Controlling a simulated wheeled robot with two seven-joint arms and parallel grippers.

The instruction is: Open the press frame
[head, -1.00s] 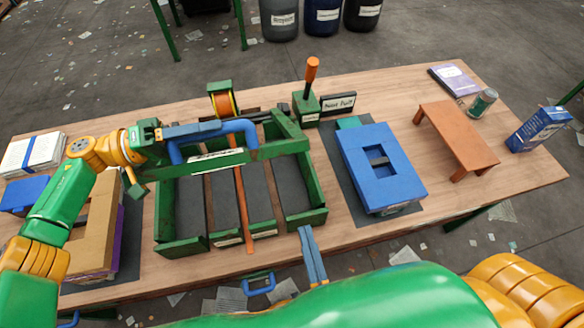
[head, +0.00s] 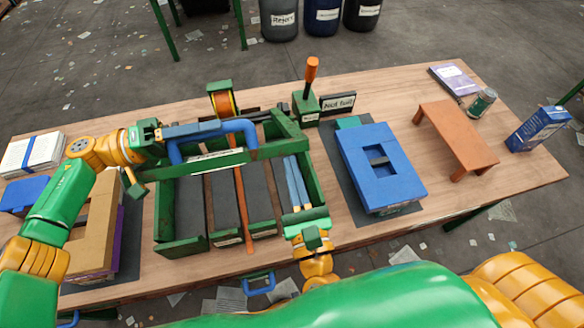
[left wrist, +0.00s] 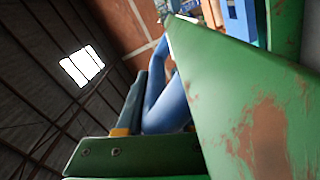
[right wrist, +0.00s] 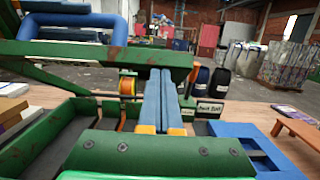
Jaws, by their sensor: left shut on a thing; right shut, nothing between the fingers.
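The press frame (head: 168,247) is a green box with several dark compartments, standing on the table in the head view. Its green top bar (head: 205,165) is raised above the compartments and carries a blue arched handle (head: 250,134). My left gripper (head: 218,128) is shut on this handle. The left wrist view shows the handle (left wrist: 168,106) close up beside the green bar (left wrist: 245,110). My right gripper (head: 289,160) is shut and empty, above or in the rightmost compartment; its depth is hard to tell. Its closed fingers show in the right wrist view (right wrist: 161,75).
An orange-handled lever (head: 311,75) stands behind the frame's right corner. A blue block (head: 400,185) lies on a dark mat to the right, beside an orange stand (head: 457,132). A tan block (head: 92,225) is on the left.

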